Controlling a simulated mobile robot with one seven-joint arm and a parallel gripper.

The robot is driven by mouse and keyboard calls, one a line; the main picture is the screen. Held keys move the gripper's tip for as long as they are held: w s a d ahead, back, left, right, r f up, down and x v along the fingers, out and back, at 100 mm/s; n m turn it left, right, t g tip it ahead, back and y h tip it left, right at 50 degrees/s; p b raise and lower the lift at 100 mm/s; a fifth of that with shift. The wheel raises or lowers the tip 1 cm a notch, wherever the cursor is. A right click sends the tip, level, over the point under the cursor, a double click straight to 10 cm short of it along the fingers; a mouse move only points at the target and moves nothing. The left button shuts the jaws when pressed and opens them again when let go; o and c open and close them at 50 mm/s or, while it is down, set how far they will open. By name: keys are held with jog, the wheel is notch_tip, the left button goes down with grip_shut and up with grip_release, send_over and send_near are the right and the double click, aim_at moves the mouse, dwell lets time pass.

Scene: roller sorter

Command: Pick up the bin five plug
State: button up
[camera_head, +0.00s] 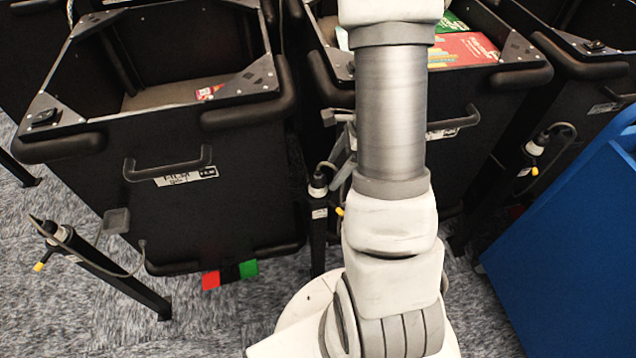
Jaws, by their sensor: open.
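Several plugs with cables sit on black posts beside the bins. One plug (319,181) is on the middle post, just left of my arm. Another plug (60,234) with a yellow tip is on the leaning post at the left. A third plug (540,141) is at the right. I cannot tell from the labels which is the bin five plug. My gripper (337,153) is mostly hidden behind my arm. Grey finger parts show at the arm's left edge, close to the middle plug. The gripper is open, and I see nothing held in it; contact with the plug cannot be judged.
A large black bin (200,225) with a handle and a label stands at left, with a red item inside. Another black bin (465,165) behind my arm holds colourful boxes (466,48). A blue panel (565,245) stands at right. Grey carpet (70,315) is open at lower left.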

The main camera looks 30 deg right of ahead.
aim_at(321, 176)
jog(key=shift+w+a, duration=0.25)
jog(key=shift+a, duration=0.25)
jog(key=b+x, duration=0.1)
jog(key=x, duration=0.1)
jog(key=b+x, duration=0.1)
jog(key=x, duration=0.2)
jog(key=shift+w+a, duration=0.2)
jog(key=shift+a, duration=0.2)
grip_shut()
